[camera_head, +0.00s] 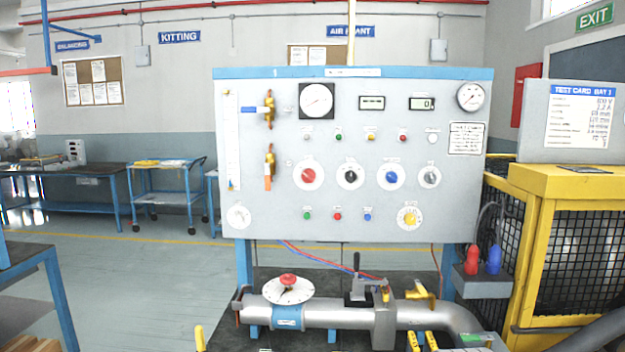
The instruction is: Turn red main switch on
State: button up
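The red main switch (308,176) is a round red rotary knob on a white disc, left of centre on the grey control panel (270,112). Its pointer direction is too small to tell. To its right on the same row are a black knob (350,176), a blue knob (390,176) and a grey knob (429,177). My gripper is not in view.
Below the panel, a bench carries a silver pipe (335,314) with a red-knobbed white dial (288,289) and a black lever (356,264). A yellow mesh cage (565,182) stands at right. Open floor (150,275) lies at left.

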aim_at(307, 174)
jog(key=u, duration=0.05)
jog(key=i, duration=1)
jog(key=z, duration=0.05)
